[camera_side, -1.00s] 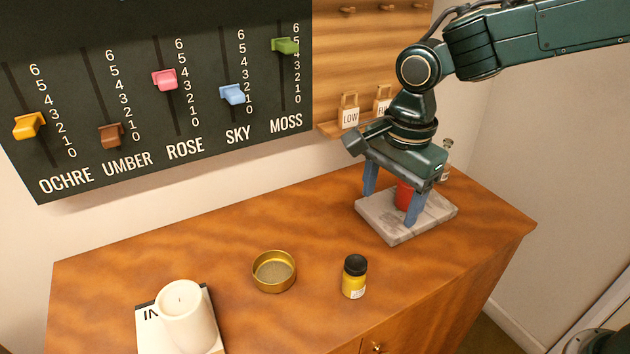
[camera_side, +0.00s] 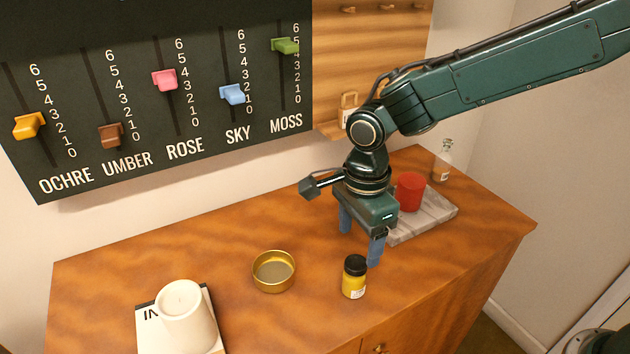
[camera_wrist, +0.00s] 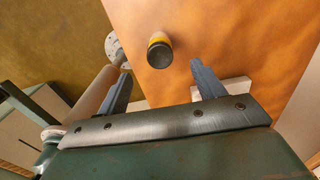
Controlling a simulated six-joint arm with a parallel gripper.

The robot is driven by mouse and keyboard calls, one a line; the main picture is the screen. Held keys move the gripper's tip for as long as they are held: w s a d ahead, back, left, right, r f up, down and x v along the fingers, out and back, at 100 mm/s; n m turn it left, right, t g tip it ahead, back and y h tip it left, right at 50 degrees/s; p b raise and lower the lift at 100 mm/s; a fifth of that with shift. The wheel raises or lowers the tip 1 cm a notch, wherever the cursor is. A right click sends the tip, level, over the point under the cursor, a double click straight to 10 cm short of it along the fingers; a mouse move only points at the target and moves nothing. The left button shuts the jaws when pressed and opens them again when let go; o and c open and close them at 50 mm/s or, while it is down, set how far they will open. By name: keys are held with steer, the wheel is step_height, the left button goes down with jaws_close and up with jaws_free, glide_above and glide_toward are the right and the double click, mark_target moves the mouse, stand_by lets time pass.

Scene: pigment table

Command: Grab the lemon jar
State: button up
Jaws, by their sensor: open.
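The lemon jar (camera_side: 354,279) is a small yellow jar with a black lid and a white label, upright on the wooden table near its front edge. In the wrist view the jar (camera_wrist: 159,50) shows beyond the fingertips, between their lines. My gripper (camera_side: 360,245) is open and empty, above the table just behind the jar and apart from it. Its two blue-grey fingers (camera_wrist: 160,72) also show spread in the wrist view.
A red cylinder (camera_side: 410,192) stands on a grey stone slab (camera_side: 436,214) behind my gripper. A brass dish (camera_side: 273,272) is left of the jar. A white candle-like cylinder (camera_side: 185,318) stands at front left. A clear bottle (camera_side: 443,160) is at the back right.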

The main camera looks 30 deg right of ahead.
mark_target(356, 263)
steer(key=shift+f, duration=2.3)
steer(key=shift+f, duration=0.1)
steer(key=shift+f, duration=2.5)
steer(key=shift+c, duration=0.2)
steer(key=c, duration=1.1)
